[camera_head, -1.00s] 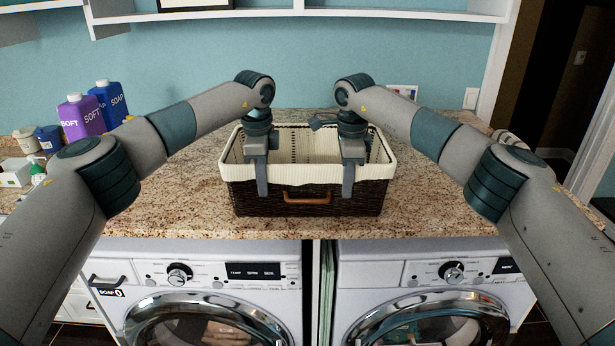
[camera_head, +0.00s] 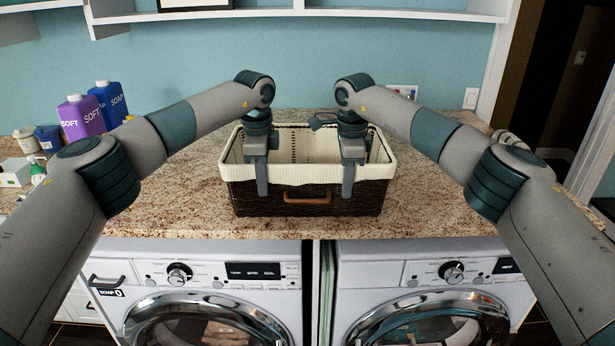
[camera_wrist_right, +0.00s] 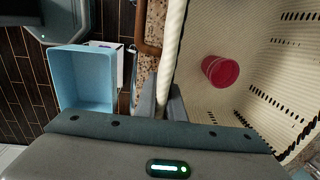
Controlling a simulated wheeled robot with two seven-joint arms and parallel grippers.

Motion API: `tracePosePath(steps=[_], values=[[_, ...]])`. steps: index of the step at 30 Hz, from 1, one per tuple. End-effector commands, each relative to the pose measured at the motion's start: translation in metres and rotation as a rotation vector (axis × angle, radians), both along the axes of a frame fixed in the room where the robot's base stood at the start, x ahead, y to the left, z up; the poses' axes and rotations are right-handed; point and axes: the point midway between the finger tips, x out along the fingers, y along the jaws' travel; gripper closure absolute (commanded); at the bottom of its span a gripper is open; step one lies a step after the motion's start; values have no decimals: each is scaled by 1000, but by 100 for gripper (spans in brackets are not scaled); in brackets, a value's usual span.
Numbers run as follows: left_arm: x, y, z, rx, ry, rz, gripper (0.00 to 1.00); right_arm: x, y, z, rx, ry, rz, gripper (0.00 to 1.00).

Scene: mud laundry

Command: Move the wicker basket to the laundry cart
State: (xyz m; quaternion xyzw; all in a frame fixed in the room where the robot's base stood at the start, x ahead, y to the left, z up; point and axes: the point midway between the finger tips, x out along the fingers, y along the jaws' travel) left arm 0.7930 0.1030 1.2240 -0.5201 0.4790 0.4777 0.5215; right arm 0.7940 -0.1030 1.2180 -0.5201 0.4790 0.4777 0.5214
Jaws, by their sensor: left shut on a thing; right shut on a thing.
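The dark wicker basket (camera_head: 270,199) with a cream cloth liner and a brown front handle (camera_head: 307,197) sits upright on the granite counter. My left gripper (camera_head: 261,180) is shut on its front rim, left of the handle. My right gripper (camera_head: 348,180) is shut on the same rim, right of the handle. In the right wrist view the basket's cream rim (camera_wrist_right: 171,50) runs between the fingers of my right gripper (camera_wrist_right: 163,100). A red cup-like item (camera_wrist_right: 220,71) lies inside the basket. I cannot make out a laundry cart in these views.
The granite counter (camera_head: 440,210) is clear beside the basket. Purple (camera_head: 80,117) and blue (camera_head: 109,100) bottles stand at the left. Two front-loading machines (camera_head: 205,280) are below. A shelf (camera_head: 300,14) hangs above. The right wrist view shows a light-blue bin (camera_wrist_right: 82,78) near the wooden floor.

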Motion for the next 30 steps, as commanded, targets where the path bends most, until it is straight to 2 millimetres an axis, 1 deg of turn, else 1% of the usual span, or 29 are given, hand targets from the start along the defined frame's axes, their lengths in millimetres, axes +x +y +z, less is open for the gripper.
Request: tracePosePath(steps=[17,23,30], values=[[0,0,3,-1,-2,0,100,1,0,3,0,-2,-1,100],[0,0,11,-1,-2,0,100,1,0,11,0,-2,-1,100],[0,0,29,-1,-2,0,100,1,0,29,0,-2,-1,100]])
